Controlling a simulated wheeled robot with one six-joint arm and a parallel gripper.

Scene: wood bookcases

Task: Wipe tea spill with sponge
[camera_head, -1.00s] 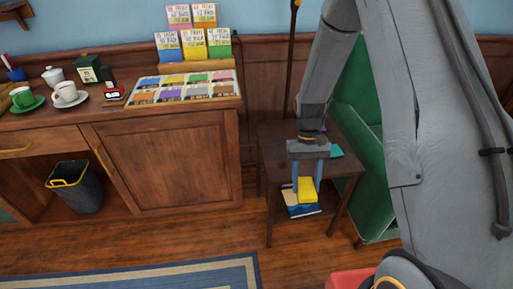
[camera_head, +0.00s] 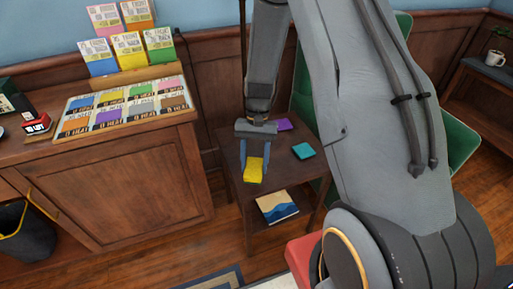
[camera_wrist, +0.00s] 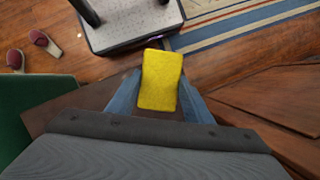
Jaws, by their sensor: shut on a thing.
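My gripper (camera_head: 255,158) is shut on a yellow sponge (camera_head: 254,172) and holds it between its two blue fingers. In the head view the sponge hangs in front of the small side table (camera_head: 284,172). The wrist view shows the sponge (camera_wrist: 161,80) upright between the fingers, with the floor and my base beyond it. I see no tea spill in these frames; my arm hides part of the scene.
A purple item (camera_head: 283,124) and a teal item (camera_head: 303,151) lie on the side table, a book (camera_head: 277,206) on its lower shelf. A green chair (camera_head: 461,142) stands behind my arm. The wooden cabinet (camera_head: 140,190) with a card display stands left. A potted plant (camera_head: 495,57) sits at far right.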

